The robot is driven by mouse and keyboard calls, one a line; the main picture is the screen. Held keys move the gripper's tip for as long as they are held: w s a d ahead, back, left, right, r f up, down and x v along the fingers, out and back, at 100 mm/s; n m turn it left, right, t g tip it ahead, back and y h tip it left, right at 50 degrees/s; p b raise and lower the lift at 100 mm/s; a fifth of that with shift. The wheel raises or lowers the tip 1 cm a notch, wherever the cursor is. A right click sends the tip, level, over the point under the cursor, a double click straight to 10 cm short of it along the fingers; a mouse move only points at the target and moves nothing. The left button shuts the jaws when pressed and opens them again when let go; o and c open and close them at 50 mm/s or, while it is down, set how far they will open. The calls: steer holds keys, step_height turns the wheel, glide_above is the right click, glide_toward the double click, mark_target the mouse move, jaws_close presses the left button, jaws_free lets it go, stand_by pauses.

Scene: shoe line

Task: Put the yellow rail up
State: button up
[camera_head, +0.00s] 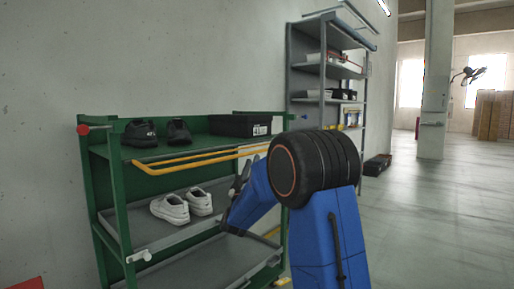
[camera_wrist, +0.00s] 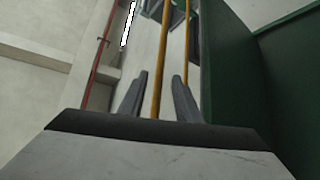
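The yellow rail (camera_head: 195,164) runs along the front of the green rack (camera_head: 88,180), just below the upper shelf's edge. It shows as two roughly parallel bars joined at the left end. My gripper (camera_head: 240,177) is at the rack's right part, close to the rail; my arm partly hides that area. In the wrist view, my gripper (camera_wrist: 158,88) is open, with its two grey fingers apart. One yellow bar of the rail (camera_wrist: 160,62) shows between them, with gaps on both sides. The other bar lies to the right. I cannot tell whether either finger touches it.
Black shoes (camera_head: 157,132) and a black box (camera_head: 240,125) stand on the upper shelf. White shoes (camera_head: 170,208) stand on the middle shelf. A grey shelf unit (camera_head: 322,90) stands behind on the right. The floor on the right (camera_head: 435,210) is clear.

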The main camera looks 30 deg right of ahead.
steer(key=x, duration=1)
jaws_close()
